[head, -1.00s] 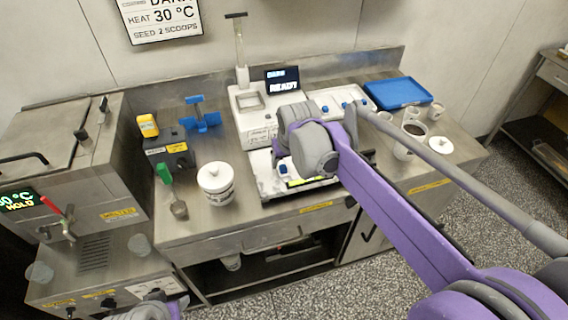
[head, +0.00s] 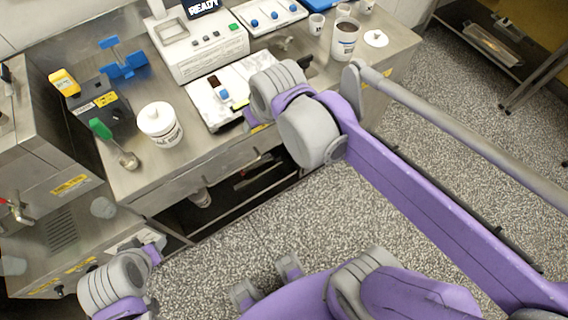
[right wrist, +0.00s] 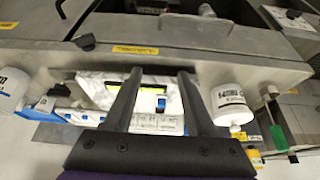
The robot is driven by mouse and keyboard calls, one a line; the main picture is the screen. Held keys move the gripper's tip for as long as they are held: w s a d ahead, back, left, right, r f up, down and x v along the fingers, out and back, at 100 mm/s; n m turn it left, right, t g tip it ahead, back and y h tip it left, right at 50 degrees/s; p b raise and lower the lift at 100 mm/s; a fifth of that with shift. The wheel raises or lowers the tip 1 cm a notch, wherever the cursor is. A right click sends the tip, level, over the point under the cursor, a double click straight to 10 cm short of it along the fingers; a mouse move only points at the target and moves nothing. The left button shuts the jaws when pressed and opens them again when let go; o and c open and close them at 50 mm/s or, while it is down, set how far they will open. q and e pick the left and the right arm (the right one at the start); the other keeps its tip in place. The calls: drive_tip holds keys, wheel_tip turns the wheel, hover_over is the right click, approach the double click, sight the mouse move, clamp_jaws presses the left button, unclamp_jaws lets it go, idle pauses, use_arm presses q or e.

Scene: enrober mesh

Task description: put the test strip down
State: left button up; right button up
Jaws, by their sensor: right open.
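The test strip (head: 221,93), with a blue block and a dark brown end, lies on the white slab (head: 203,110) at the bench front. The right wrist view also shows its blue block (right wrist: 161,103) on the slab (right wrist: 97,86), between my right fingers in the picture and apart from both. My right gripper (right wrist: 159,73) is open and empty. In the head view my right wrist stands just right of the slab and hides the fingers. Part of my left arm shows at lower left, but its gripper cannot be made out.
Open floor lies in front.

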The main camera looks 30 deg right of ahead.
drive_tip(key=s+d+f, duration=0.1)
drive_tip(key=s+f, duration=0.8)
drive_tip(key=s, duration=0.1)
drive_tip(key=shift+s, duration=0.4)
